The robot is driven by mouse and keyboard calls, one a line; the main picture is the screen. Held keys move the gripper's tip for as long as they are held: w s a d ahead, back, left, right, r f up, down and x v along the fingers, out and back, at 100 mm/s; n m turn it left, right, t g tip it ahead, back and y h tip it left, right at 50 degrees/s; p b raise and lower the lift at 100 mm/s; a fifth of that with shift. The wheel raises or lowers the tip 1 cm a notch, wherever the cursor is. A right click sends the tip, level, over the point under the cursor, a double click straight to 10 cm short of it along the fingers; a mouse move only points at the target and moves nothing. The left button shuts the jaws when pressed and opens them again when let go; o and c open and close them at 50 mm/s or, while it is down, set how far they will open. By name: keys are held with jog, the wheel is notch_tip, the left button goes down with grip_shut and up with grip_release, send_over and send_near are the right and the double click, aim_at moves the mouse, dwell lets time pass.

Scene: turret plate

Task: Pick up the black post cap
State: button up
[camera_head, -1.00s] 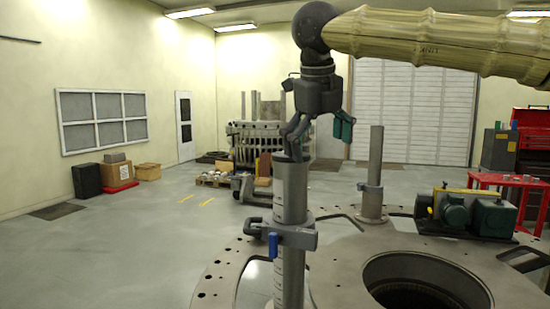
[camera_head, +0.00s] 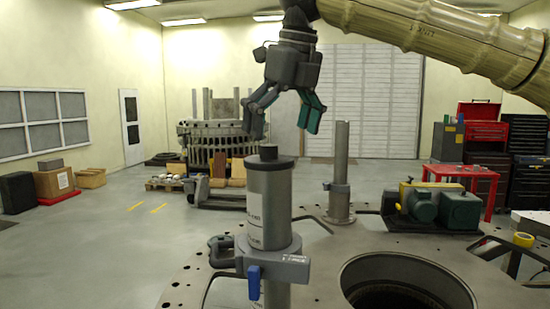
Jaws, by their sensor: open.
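The black post cap (camera_head: 268,158) sits on top of the near grey metal post (camera_head: 268,205), with a small knob standing up at its middle. My gripper (camera_head: 287,120) hangs above and slightly right of the cap, pointing down. Its fingers are spread apart and empty, with a visible gap between the fingertips and the cap in the picture. The post stands upright through a grey clamp collar (camera_head: 280,262) with a blue handle (camera_head: 254,280).
The post rises from a large round turret plate (camera_head: 330,285) with a wide hole. A second bare post (camera_head: 341,170) stands behind to the right, near a green motor unit (camera_head: 440,207). A red table (camera_head: 465,175) and tool chests stand farther right. Open floor lies left.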

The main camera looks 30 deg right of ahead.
aim_at(274, 146)
jog(key=w, duration=0.1)
jog(key=w+f, duration=0.2)
jog(key=w, duration=0.1)
jog(key=shift+a+f+p, duration=0.1)
jog(key=shift+a+p, duration=0.15)
jog(key=shift+p, duration=0.05)
jog(key=shift+s+d+f+p, duration=0.1)
jog(key=shift+s+f+p, duration=0.2)
jog(key=shift+f+p, duration=0.2)
jog(key=shift+s+f+p, duration=0.25)
jog(key=shift+f+p, duration=0.15)
jog(key=shift+f, duration=0.1)
jog(key=shift+s+f, duration=0.15)
jog(key=shift+f, duration=0.2)
jog(key=shift+w+a+f, duration=0.25)
jog(key=shift+w+f, duration=0.55)
jog(key=shift+w, duration=0.2)
jog(key=shift+s+d+r, duration=0.1)
jog(key=shift+s, duration=0.05)
jog(key=shift+s+r, duration=0.1)
jog(key=shift+s, duration=0.25)
jog(key=shift+c, duration=1.2)
jog(key=shift+s, duration=0.15)
jog(key=c, duration=0.7)
